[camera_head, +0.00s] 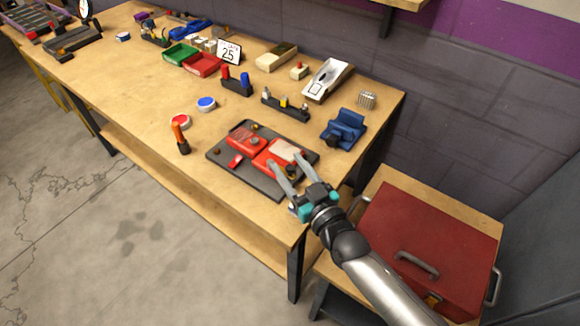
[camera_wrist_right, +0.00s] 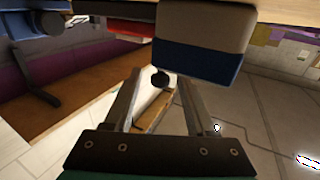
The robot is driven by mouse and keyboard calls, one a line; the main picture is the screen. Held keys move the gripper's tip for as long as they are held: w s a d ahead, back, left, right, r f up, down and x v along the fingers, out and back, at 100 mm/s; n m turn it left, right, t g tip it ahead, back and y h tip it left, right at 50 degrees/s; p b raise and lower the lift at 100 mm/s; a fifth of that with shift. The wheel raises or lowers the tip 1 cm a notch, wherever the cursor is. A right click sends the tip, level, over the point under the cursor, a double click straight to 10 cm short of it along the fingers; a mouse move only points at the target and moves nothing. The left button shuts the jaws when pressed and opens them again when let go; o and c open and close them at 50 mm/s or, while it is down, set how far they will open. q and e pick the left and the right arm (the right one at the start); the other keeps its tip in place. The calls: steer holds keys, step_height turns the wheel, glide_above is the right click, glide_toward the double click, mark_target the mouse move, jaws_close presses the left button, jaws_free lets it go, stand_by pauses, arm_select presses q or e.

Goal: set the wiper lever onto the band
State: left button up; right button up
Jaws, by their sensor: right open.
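A dark base plate (camera_head: 213,153) lies on the bench near its front right corner, carrying red parts. One red block (camera_head: 243,139) sits towards its back left, and a red block with a pale top (camera_head: 284,151) sits towards the right. A small red piece (camera_head: 236,160) lies near the plate's left front edge. I cannot tell for sure which part is the wiper lever or the band. My right gripper (camera_head: 285,160) is open over the plate's right part; its fingers partly hide it. In the right wrist view, a black round knob (camera_wrist_right: 160,77) shows between the open fingers. My left gripper is out of view.
An orange-handled tool (camera_head: 180,136) stands left of the plate, by red and blue discs (camera_head: 206,103). A blue fixture (camera_head: 344,128) and dark racks (camera_head: 285,106) stand behind it. A red lidded box (camera_head: 430,225) is on the lower stand at right. Left front bench is clear.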

steer(key=shift+w+a, duration=0.1)
steer(key=shift+c, duration=0.2)
jaws_close()
stand_by(1.3)
